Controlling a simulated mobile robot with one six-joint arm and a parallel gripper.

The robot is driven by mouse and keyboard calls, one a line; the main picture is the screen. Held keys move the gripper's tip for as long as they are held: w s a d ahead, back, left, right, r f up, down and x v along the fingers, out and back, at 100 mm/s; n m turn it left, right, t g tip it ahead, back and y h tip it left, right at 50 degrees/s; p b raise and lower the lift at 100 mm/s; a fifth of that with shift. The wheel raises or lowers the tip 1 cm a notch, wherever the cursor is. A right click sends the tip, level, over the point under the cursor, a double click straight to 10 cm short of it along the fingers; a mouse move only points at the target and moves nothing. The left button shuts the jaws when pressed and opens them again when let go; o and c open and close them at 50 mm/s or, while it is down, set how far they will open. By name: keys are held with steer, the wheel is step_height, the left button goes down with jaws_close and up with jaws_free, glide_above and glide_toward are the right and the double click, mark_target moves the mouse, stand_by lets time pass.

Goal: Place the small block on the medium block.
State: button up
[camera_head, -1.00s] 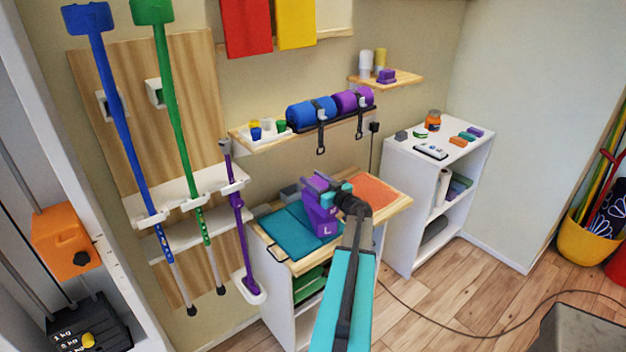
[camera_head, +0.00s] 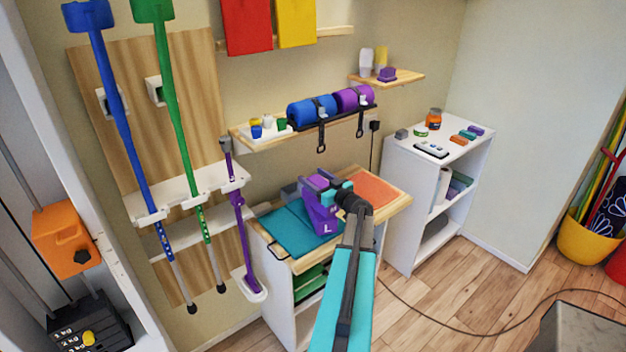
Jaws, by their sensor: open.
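A stack of purple blocks stands on the cabinet top. The large block (camera_head: 325,226), marked L, is at the bottom. The medium block (camera_head: 314,206) sits above it, partly hidden by my gripper. A purple piece at the top, between my jaws, looks like the small block (camera_head: 314,184); its contact with the medium block is hidden. My gripper (camera_head: 324,184), with grey and teal parts, is open at the top of the stack. My forearm reaches in from the bottom of the picture.
The cabinet top holds a teal mat (camera_head: 290,232) on the left and an orange pad (camera_head: 376,191) on the right. A shelf with blue and purple rolls (camera_head: 312,111) is behind. A white shelf unit (camera_head: 412,205) with small items stands to the right.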

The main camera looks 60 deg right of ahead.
steer(key=b+v, duration=0.3)
steer(key=v, duration=0.9)
stand_by(0.8)
